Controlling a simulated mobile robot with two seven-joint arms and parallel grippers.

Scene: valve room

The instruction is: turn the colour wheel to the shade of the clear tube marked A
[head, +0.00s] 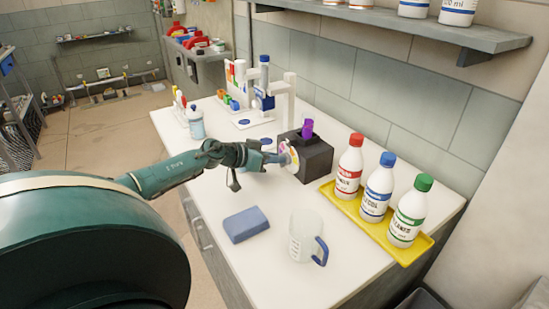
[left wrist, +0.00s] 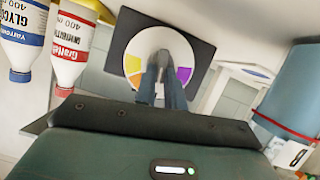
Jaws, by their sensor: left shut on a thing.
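The colour wheel (head: 291,154) is a pale disc with coloured sectors on the left face of a black box (head: 317,160). My left gripper (head: 279,158) is at the wheel. In the wrist view its fingers (left wrist: 165,72) are shut at the wheel's middle and hide part of it and whatever they grip. My right gripper is not in view.
Right of the box, a yellow tray (head: 427,246) holds red-, blue- and green-capped bottles. A blue sponge (head: 246,224) and a clear jug (head: 303,237) stand nearer on the white counter (head: 210,195). A tube rack (head: 232,103), a blue-topped stand (head: 264,95) and a bottle (head: 196,124) are farther back.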

